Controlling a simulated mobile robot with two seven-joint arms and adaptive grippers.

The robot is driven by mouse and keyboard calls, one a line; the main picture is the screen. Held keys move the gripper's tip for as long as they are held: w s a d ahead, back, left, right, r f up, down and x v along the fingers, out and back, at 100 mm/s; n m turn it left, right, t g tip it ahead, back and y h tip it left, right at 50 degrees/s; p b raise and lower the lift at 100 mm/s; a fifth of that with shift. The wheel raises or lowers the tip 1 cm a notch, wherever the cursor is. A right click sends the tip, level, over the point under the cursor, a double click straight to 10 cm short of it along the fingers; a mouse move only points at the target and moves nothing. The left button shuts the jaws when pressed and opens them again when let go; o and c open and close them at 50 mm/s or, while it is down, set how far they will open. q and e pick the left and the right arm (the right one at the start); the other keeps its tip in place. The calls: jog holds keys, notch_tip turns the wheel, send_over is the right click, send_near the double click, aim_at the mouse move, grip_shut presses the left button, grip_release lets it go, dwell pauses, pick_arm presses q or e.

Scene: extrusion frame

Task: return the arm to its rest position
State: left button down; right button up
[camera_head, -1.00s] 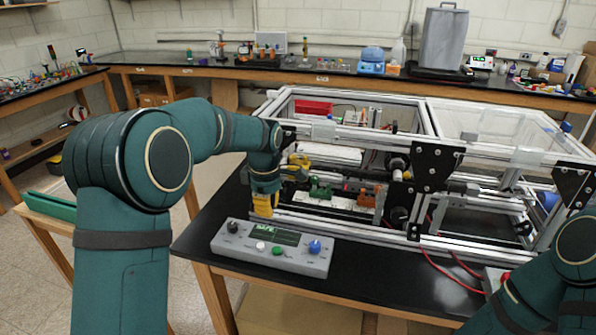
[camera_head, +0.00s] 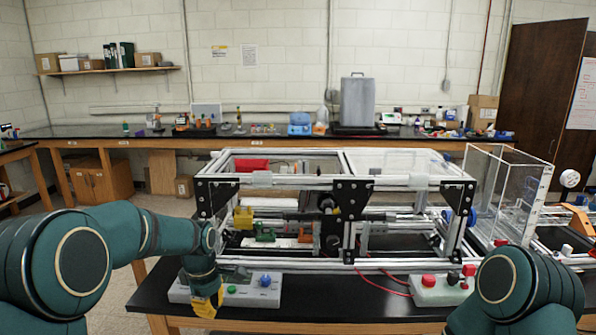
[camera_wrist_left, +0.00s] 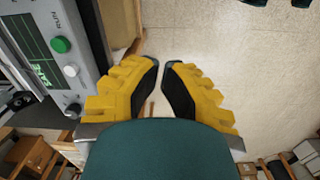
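My left arm (camera_head: 120,235) is teal and comes in from the left in the head view. Its yellow left gripper (camera_head: 207,303) points down at the table's front edge, in front of the grey control box (camera_head: 263,292), partly covering it. In the left wrist view the gripper (camera_wrist_left: 162,64) has yellow fingers with black pads. A narrow gap shows between the tips, with only floor beyond, so it is slightly open and empty. The control box (camera_wrist_left: 68,70) is close beside the left finger there. My right arm (camera_head: 515,290) shows at the bottom right; its gripper is out of view.
The aluminium extrusion frame (camera_head: 290,181) stands on the black table (camera_head: 330,300) behind the left gripper. A grey box with a red button (camera_head: 440,291) lies near my right arm. A clear enclosure (camera_head: 510,195) stands at the right. Open floor (camera_wrist_left: 240,60) lies below the left gripper.

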pick_arm(q)
notch_tip(320, 180, down, 9)
jog(key=s+d+m, duration=0.1)
jog(key=d+m, duration=0.1)
jog(key=m, duration=0.1)
jog(key=s+d+f+m+t+h, duration=0.1)
jog(key=s+d+f+m, duration=0.3)
jog(key=s+f, duration=0.3)
jog(key=s+d+f+m+h, duration=0.2)
jog(key=s+d+f+m, duration=0.2)
jog(key=s, duration=1)
notch_tip(320, 180, down, 4)
jog(key=m, duration=0.2)
jog(key=shift+m+t+b, duration=0.4)
